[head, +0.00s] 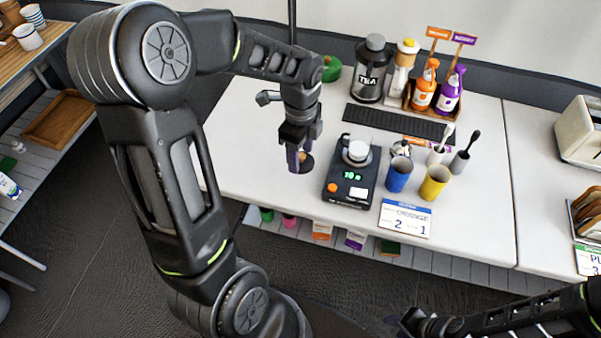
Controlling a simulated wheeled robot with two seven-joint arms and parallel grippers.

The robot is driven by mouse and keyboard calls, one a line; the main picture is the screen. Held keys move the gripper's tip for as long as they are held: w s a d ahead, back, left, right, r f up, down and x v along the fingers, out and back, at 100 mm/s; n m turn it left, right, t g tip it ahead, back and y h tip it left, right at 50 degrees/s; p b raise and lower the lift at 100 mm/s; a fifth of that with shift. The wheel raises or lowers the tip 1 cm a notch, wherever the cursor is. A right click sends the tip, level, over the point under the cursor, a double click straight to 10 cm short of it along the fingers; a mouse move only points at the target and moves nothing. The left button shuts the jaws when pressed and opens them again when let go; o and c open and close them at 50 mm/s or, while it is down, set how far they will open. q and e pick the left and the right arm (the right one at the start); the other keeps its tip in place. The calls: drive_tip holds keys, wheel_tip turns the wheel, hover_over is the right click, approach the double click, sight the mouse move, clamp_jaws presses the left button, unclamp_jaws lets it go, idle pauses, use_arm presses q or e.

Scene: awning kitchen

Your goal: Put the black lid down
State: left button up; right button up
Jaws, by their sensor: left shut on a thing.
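My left gripper (299,162) points down above the white table, just left of the black scale. It is shut on a small dark object, the black lid (308,161), which shows only partly, with a tan spot, beside the fingers. My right gripper (403,320) is low at the bottom edge, away from the table things, and its fingers are too dark to read. The scale (350,190) has a lit green display and a pale round container (358,151) on it.
Blue (398,175) and yellow (434,184) cups stand right of the scale. A black mat (395,122), a tea canister (371,70) and a crate of bottles (437,103) are behind. An order card (405,218) stands at the front edge. The white table (245,150) is clear left of my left gripper.

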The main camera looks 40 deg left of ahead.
sight(301, 162)
use_arm(q)
drive_tip(key=shift+f, duration=1.8)
drive_tip(key=shift+f, duration=1.85)
drive_tip(key=shift+f, duration=0.1)
drive_tip(key=shift+f, duration=0.15)
drive_tip(key=o, duration=1.3)
drive_tip(key=shift+r, duration=0.2)
